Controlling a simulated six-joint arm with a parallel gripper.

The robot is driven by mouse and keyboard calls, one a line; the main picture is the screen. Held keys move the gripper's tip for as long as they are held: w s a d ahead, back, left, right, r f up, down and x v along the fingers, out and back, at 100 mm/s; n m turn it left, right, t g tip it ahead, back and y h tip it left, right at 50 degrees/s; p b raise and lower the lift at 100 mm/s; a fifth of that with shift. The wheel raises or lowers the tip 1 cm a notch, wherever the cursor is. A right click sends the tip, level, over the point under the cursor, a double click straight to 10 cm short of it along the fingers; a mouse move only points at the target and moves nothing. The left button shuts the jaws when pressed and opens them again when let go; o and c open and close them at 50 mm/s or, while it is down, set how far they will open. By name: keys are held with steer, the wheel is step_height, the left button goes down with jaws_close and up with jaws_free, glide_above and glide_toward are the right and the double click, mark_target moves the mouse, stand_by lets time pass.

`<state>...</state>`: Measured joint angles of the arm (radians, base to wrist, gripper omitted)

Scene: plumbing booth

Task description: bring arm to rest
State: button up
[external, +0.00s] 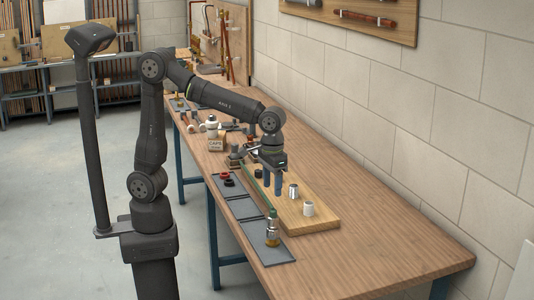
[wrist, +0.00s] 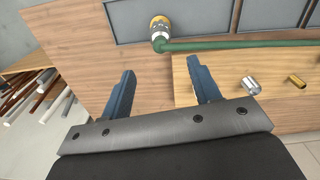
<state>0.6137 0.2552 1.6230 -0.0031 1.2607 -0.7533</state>
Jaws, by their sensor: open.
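My gripper (external: 272,188) is open and empty, pointing down above the wooden board (external: 322,224) on the workbench. Its two blue fingers stand apart in the wrist view (wrist: 160,70), with bare wood between and beyond them.
The grey tray (external: 243,209) lies along the bench's left edge, with red (external: 224,175) and black rings. A block wall bounds the right. The bench's near right end (external: 400,248) is clear.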

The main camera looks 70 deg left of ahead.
mark_target(272, 210)
stand_by(0.3)
steer(key=shift+f, duration=4.1)
